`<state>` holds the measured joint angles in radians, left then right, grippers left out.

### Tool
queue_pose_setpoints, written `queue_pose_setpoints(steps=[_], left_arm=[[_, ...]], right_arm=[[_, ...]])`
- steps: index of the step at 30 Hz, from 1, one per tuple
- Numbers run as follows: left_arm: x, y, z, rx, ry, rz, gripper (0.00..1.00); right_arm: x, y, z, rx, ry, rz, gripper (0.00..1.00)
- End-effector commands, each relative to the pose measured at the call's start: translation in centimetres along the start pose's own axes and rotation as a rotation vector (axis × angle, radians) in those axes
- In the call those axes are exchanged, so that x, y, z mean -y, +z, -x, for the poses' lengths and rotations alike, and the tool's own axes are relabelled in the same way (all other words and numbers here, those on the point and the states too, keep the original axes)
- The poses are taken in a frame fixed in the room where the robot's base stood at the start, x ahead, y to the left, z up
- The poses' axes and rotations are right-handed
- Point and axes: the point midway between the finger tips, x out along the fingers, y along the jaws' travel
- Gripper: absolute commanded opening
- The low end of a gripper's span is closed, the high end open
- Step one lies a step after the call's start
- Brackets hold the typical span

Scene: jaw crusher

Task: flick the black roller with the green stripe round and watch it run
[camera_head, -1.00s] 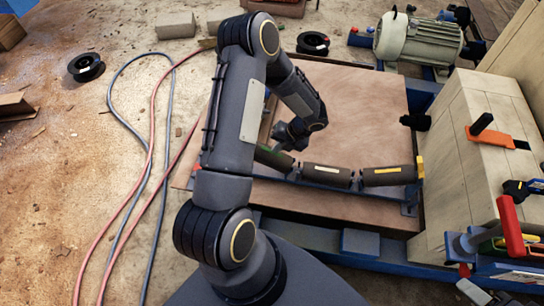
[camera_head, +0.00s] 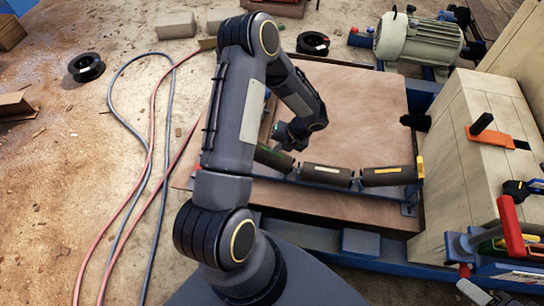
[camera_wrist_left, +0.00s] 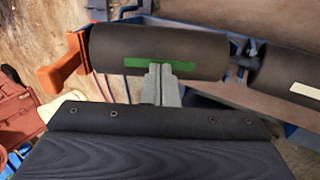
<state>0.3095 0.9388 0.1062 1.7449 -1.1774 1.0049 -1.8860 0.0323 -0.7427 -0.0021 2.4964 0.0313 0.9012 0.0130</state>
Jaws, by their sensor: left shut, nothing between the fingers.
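The black roller with the green stripe (camera_wrist_left: 160,42) lies across the upper part of the left wrist view, its green stripe facing the camera. In the head view this roller (camera_head: 274,158) is the leftmost of three in a blue frame, partly hidden by my arm. My left gripper (camera_wrist_left: 161,72) is shut and empty. Its fingertips overlap the lower edge of the green stripe near its middle; I cannot tell whether they touch the roller. In the head view the left gripper (camera_head: 284,138) is just above the roller. My right gripper is not in view.
A middle roller with a white stripe (camera_head: 327,175) and a right one with a yellow stripe (camera_head: 388,176) share the frame. An orange part (camera_wrist_left: 62,68) stands at the roller's left end. A wooden block with clamps (camera_head: 470,150) stands at the right.

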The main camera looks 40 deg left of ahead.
Motion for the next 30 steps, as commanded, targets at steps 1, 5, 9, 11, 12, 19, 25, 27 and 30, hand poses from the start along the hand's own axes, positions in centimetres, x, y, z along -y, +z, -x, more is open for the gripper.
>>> queue_pose_setpoints(steps=[1,5,9,11,12,19,25,27,30], left_arm=[[0.0,0.0,0.0,0.000,0.000,0.000,0.00],[0.0,0.0,0.0,0.000,0.000,0.000,0.00],[0.0,0.0,0.0,0.000,0.000,0.000,0.00],[0.0,0.0,0.0,0.000,0.000,0.000,0.00],[0.0,0.0,-0.1,0.000,0.000,0.000,0.00],[0.0,0.0,-0.7,0.000,0.000,0.000,0.00],[0.0,0.0,-1.3,0.000,0.001,0.000,0.00],[0.0,0.0,-1.2,0.000,0.000,-0.001,0.00],[-0.1,0.0,-0.9,0.000,0.000,-0.001,0.00]], right_arm=[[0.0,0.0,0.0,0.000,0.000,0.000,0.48],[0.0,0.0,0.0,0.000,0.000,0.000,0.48],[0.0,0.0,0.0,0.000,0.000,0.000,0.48],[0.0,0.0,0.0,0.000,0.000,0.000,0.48],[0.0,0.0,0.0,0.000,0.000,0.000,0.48],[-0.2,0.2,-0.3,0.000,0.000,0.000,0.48],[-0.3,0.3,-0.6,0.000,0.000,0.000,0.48],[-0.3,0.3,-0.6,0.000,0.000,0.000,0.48],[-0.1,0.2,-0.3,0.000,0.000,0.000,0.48]])
